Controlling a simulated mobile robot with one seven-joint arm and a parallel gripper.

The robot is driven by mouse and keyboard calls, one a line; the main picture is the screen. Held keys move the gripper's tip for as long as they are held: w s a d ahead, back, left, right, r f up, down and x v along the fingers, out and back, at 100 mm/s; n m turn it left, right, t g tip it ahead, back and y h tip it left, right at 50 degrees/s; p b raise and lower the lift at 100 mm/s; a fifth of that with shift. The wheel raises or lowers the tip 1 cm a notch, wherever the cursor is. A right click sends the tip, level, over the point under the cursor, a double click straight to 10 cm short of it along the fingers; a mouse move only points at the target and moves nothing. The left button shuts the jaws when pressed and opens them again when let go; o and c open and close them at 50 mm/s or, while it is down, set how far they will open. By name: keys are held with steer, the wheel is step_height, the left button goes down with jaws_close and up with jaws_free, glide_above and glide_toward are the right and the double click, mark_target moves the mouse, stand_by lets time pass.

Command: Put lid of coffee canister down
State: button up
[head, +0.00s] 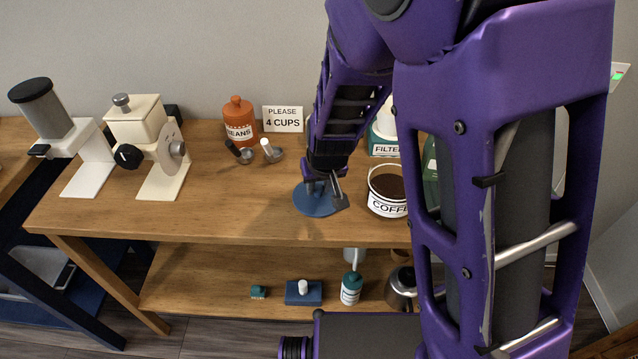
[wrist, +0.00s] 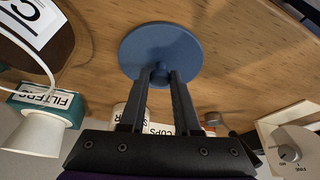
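The lid of the coffee canister is a flat blue disc (head: 313,204) at the front middle of the wooden tabletop in the head view. It also shows in the wrist view (wrist: 160,42), knob toward me. My gripper (head: 323,186) is above the lid, its two fingers (wrist: 161,73) on either side of the knob and seemingly closed on it. The lid looks level, at or very near the wood; I cannot tell whether it touches. The white coffee canister (head: 386,207) stands open just to the right, dark coffee inside, partly hidden by my arm.
Behind stand a filter box (head: 384,148), a "4 cups" sign (head: 283,119) and an orange beans jar (head: 239,116). Scoops (head: 270,152) lie left of the lid. Two grinders (head: 150,140) stand at far left.

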steer(key=o, duration=0.4)
steer(key=p+v, duration=0.6)
steer(key=v, duration=0.6)
steer(key=shift+r, duration=0.15)
